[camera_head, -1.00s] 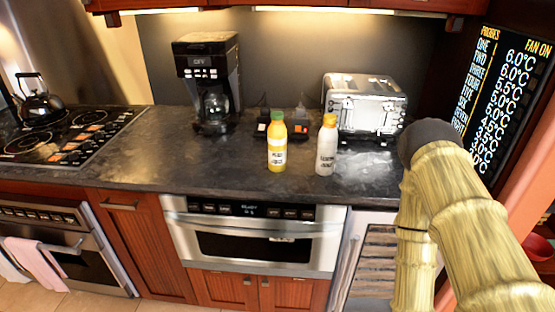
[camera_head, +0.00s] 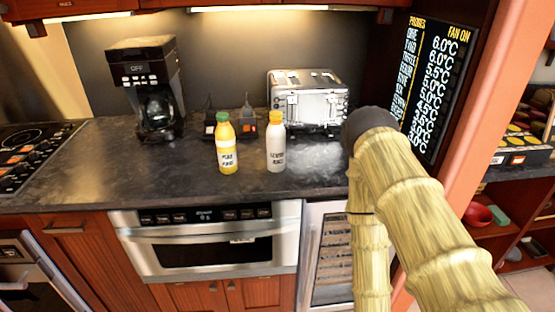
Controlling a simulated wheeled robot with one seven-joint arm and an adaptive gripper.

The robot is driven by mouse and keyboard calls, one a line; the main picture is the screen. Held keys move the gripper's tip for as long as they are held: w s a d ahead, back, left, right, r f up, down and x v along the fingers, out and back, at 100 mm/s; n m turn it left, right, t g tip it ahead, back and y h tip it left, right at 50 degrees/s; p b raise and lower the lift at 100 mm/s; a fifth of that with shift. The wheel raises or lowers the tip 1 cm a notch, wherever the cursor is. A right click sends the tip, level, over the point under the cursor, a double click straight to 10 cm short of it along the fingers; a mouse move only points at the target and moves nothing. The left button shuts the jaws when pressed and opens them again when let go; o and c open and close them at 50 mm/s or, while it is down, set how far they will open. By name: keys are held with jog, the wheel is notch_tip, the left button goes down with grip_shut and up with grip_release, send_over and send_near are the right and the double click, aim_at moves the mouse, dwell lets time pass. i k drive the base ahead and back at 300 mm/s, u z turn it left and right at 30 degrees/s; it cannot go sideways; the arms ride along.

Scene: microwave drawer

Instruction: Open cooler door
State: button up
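The cooler (camera_head: 312,262) stands under the counter, right of the built-in microwave drawer. Its door has a pale metal frame and a glass pane, with slatted shelves showing behind it. The door looks shut. My arm, with bamboo-like yellow links, comes in from the lower right and covers the cooler's right part. My gripper cannot be made out; the arm's lower part runs down in front of the cooler and out of the bottom of the picture.
The microwave drawer (camera_head: 205,248) is shut. On the counter (camera_head: 90,172) stand a coffee maker (camera_head: 148,85), a yellow bottle (camera_head: 226,150), a white bottle (camera_head: 275,148) and a toaster (camera_head: 307,100). A display panel (camera_head: 432,85) and open shelves with a red bowl (camera_head: 478,214) are on the right.

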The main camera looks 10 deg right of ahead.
aim_at(314, 210)
jog(key=z, duration=0.9)
jog(key=k, duration=0.85)
jog(key=u, duration=0.85)
